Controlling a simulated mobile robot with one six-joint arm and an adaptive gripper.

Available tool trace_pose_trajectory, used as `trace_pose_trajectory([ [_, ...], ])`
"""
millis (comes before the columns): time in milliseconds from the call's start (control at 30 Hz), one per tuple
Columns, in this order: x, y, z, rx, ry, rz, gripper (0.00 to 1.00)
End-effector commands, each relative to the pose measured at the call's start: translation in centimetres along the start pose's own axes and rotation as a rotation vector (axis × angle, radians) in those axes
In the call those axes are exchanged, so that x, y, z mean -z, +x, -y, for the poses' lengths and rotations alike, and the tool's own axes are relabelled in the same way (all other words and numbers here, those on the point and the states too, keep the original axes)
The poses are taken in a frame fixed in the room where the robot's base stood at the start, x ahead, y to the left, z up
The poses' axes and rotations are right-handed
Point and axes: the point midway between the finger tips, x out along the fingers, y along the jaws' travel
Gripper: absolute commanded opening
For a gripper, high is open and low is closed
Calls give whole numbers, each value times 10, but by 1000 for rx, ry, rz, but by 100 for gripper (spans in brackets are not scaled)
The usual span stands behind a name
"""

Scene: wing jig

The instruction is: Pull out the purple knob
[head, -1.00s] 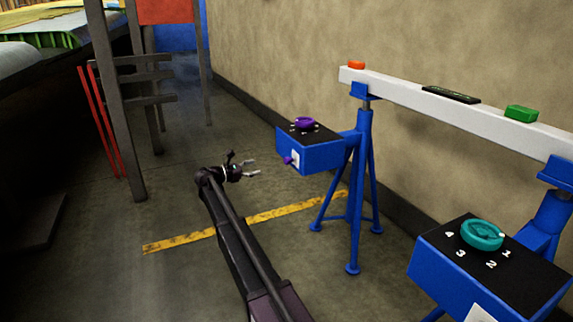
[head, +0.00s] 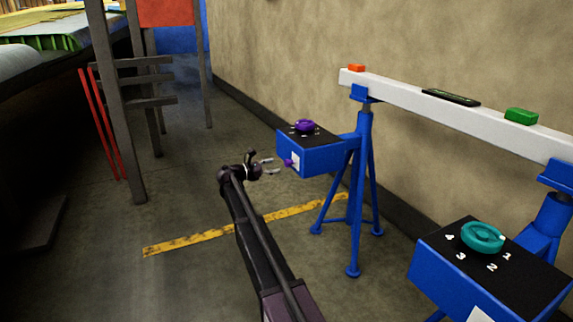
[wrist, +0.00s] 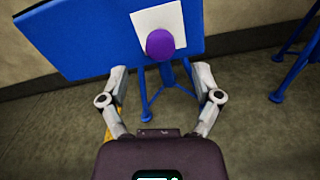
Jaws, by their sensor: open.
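The small purple knob (head: 288,162) sticks out from a white plate on the front face of a blue box (head: 318,160). In the wrist view the purple knob (wrist: 160,44) sits on the white plate (wrist: 160,20), near the top centre. My gripper (head: 270,167) is open, with its fingers pointing at the knob from the left. In the wrist view my gripper (wrist: 160,82) has its fingers apart, one on each side below the knob, with nothing between them. A purple dial (head: 304,125) is on the black top of the same box.
A blue stand (head: 362,200) holds the box and a white beam (head: 400,100) with orange and green blocks. A second blue box with a teal dial (head: 482,237) stands at right. Grey posts (head: 122,110) stand at left.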

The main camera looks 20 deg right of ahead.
Motion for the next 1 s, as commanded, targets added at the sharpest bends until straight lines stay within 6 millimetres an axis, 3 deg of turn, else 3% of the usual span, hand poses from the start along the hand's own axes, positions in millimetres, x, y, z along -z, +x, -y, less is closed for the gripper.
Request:
trace_pose_trajectory([
  [200, 0, 34, 0, 3, 0, 0, 82],
  [400, 0, 52, 0, 2, 0, 0, 82],
  [867, 0, 59, 0, 1, 0, 0, 82],
  [1000, 0, 59, 0, 1, 0, 0, 43],
])
